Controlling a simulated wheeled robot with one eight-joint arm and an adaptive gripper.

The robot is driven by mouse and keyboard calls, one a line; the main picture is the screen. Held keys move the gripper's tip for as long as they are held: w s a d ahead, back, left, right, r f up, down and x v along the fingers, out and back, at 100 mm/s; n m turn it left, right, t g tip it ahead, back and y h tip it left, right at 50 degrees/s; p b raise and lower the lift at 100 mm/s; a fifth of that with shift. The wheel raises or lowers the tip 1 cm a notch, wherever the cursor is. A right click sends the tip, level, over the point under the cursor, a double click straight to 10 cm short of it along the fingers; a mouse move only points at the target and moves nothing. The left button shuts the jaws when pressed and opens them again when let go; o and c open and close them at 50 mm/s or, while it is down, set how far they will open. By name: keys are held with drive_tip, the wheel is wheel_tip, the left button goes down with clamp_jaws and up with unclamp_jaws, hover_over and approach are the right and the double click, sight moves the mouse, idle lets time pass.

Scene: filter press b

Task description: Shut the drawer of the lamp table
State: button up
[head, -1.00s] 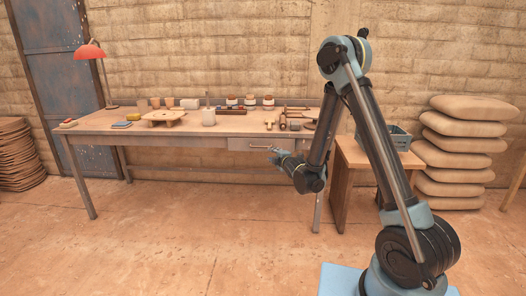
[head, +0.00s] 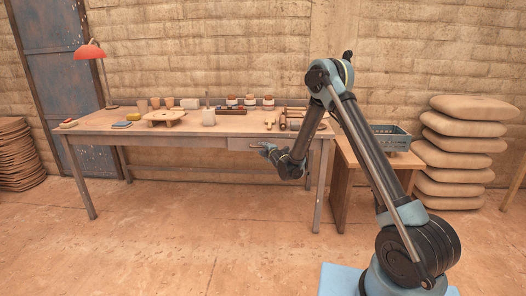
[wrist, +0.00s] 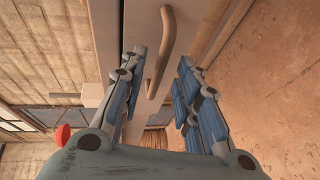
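The lamp table (head: 180,127) is long and wooden with metal legs, and a red lamp (head: 90,50) stands at its left end. Its drawer front (head: 238,143) is under the top toward the right, partly behind my gripper (head: 265,150). The drawer looks about level with the table front, but I cannot tell whether a small gap is left. In the wrist view the drawer front (wrist: 138,18) carries a bent bar handle (wrist: 166,45). My gripper (wrist: 160,92) has its fingers spread, with the handle's near end between them. Contact is not clear.
At right are a small wooden stand with a grey crate (head: 390,138) and stacked sacks (head: 462,150). A stack (head: 17,155) stands at far left. The floor before the table is clear.

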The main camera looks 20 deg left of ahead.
drive_tip(key=shift+x, duration=0.8)
clamp_jaws()
